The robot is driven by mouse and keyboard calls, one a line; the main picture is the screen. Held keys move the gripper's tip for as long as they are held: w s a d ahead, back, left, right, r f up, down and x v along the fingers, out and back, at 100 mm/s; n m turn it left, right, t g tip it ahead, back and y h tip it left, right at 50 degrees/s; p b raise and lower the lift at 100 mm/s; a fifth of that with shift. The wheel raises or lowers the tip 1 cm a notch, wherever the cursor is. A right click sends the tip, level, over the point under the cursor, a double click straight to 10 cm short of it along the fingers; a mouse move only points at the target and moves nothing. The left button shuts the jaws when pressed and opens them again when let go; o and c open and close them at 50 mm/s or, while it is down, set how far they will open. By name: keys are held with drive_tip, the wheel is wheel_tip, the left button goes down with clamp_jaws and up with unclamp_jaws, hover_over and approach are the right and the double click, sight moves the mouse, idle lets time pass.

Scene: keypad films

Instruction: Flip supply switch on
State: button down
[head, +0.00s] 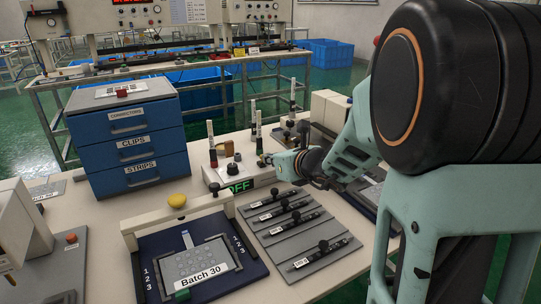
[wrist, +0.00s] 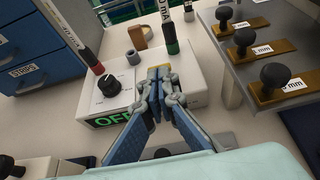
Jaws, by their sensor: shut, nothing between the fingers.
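The supply is a white box (head: 240,176) in the middle of the bench in the head view. Its front display shows green OFF letters (head: 239,186). In the wrist view the box (wrist: 105,72) carries a black dial (wrist: 115,89), with the lit OFF display (wrist: 110,118) partly covered by my gripper. My gripper (wrist: 160,76) is shut and empty, its fingertips over the right part of the box top. A small yellowish patch shows at the fingertips. I cannot make out the switch; it may be hidden by the fingers. In the head view my gripper (head: 266,160) reaches the box from the right.
A blue drawer cabinet (head: 130,143) stands left of the supply. Red and dark probes stand upright behind and beside it. A blue-based fixture marked Batch 30 (head: 200,268) and a grey rack of strips (head: 300,228) lie in front.

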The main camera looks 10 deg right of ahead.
drive_tip(key=shift+w+r+g+p, duration=0.1)
drive_tip(key=shift+r+g+p, duration=0.2)
drive_tip(key=shift+p, duration=0.85)
drive_tip(key=p, duration=0.2)
drive_tip(key=r+g+p, duration=0.1)
drive_tip(key=p, duration=0.2)
drive_tip(key=shift+w+a, duration=0.1)
drive_tip(key=shift+w, duration=0.15)
drive_tip(key=g+p, duration=0.1)
drive_tip(key=p, duration=0.6)
drive_tip(key=w+g+h+p, duration=0.1)
drive_tip(key=p, duration=0.3)
drive_tip(key=shift+w+a+r+g, duration=0.1)
drive_tip(key=shift+a+r+g, duration=0.15)
drive_tip(key=shift+g, duration=0.05)
drive_tip(key=shift+w+a+r+g+h+p, duration=0.1)
drive_tip(key=shift+w+g+h+p, duration=0.55)
drive_tip(key=shift+p, duration=2.35)
drive_tip(key=shift+w+a+r+y+p, duration=0.15)
drive_tip(key=shift+w+y+p, duration=0.15)
drive_tip(key=shift+p, duration=1.2)
drive_tip(key=shift+w+a+p, duration=0.2)
drive_tip(key=shift+w+p, duration=0.4)
drive_tip(key=shift+p, duration=0.05)
drive_tip(key=shift+r, duration=0.1)
drive_tip(key=shift+r+p, duration=0.75)
